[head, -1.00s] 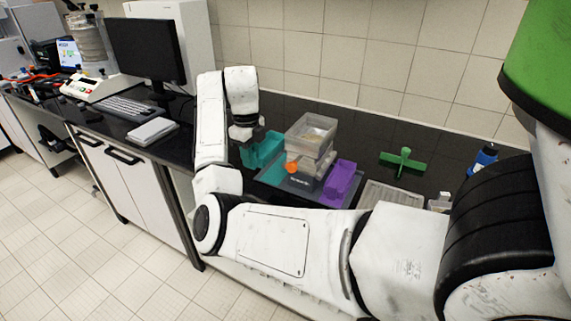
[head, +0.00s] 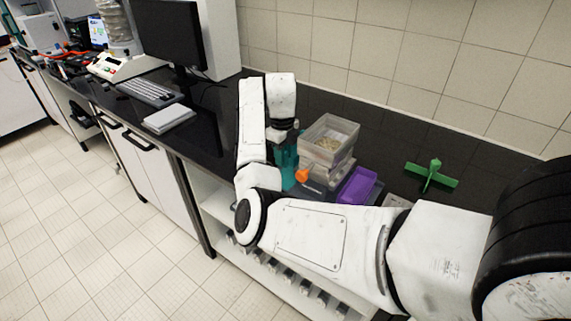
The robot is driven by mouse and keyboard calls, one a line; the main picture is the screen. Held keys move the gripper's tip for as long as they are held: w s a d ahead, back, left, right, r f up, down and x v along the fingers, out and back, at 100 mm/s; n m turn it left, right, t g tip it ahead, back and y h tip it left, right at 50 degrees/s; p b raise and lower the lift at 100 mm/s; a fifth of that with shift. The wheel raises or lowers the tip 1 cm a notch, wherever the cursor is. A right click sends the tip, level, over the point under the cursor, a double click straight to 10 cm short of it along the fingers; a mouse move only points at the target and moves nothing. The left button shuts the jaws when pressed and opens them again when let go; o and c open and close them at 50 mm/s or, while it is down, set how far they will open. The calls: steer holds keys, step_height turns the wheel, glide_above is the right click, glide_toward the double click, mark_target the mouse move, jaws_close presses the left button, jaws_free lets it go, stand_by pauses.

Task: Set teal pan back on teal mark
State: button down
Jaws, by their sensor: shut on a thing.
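The teal pan (head: 288,169) is at the left side of the clear sieve stack, partly hidden behind my forearm. My gripper (head: 284,140) points down just above it and is shut on it. The fingertips are small and mostly hidden, and I cannot tell whether the pan touches the surface below. No teal mark can be made out in the head view; the area under the pan is hidden.
The clear sieve stack (head: 328,143) stands close right of the pan, with an orange piece (head: 303,175) at its front. A purple pan (head: 357,186) is right of it, and a green cross-shaped piece (head: 431,177) lies farther right. A keyboard (head: 152,92) and monitor (head: 171,33) are left.

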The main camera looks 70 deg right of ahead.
step_height(320, 180, down, 4)
steer(key=shift+f+p, duration=0.1)
steer(key=shift+p, duration=0.35)
steer(key=shift+f, duration=0.1)
steer(key=shift+f+b, duration=0.3)
steer(key=shift+f, duration=0.2)
steer(key=c, duration=1)
jaws_free()
steer(key=shift+r, duration=0.15)
step_height(320, 180, up, 13)
steer(key=shift+a+f+b, duration=0.1)
steer(key=shift+a+b, duration=0.05)
steer(key=shift+b, duration=0.35)
